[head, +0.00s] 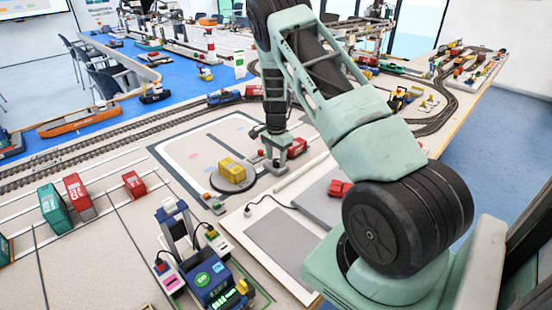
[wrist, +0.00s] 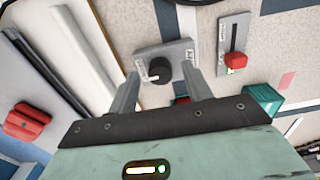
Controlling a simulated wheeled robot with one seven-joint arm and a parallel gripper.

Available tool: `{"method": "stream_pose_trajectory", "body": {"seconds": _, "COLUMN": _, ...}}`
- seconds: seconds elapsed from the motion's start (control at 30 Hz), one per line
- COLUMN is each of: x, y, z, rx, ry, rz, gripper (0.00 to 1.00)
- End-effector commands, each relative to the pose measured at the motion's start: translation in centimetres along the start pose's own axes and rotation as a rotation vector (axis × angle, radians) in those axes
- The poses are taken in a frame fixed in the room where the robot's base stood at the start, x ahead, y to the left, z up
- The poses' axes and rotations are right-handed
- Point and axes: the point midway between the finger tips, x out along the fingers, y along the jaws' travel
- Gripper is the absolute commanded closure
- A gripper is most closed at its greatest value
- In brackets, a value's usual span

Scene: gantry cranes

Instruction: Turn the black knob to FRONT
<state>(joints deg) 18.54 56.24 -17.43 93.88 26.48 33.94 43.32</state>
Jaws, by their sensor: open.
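The black knob (wrist: 160,70) sits on a grey plate (wrist: 170,50) in the wrist view. Small white labels lie beside the knob, too small to read. A pale mark shows on the knob's lower left side. My gripper (wrist: 160,74) is open, with one finger on each side of the knob. I cannot tell whether either finger touches it. In the head view my gripper (head: 277,163) points down near the round turntable, and the knob is hidden there.
A red slider handle (wrist: 235,61) on a grey plate is close on the right. A teal container (wrist: 263,100) is beyond my right finger. In the head view, a yellow crate (head: 231,172) sits on the turntable and a red block (head: 340,188) lies to the right.

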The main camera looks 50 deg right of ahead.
Motion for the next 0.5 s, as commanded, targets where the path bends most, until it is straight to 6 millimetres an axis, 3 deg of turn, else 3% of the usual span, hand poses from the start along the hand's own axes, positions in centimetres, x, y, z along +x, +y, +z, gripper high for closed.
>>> {"method": "stream_pose_trajectory", "body": {"seconds": 0.17, "x": -3.0, "y": -0.1, "z": 0.1, "rx": -0.002, "ry": 0.001, "rz": -0.004, "gripper": 0.51}}
{"method": "stream_pose_trajectory", "body": {"seconds": 0.5, "x": -11.1, "y": -0.1, "z": 0.0, "rx": -0.002, "ry": 0.002, "rz": -0.005, "gripper": 0.51}}
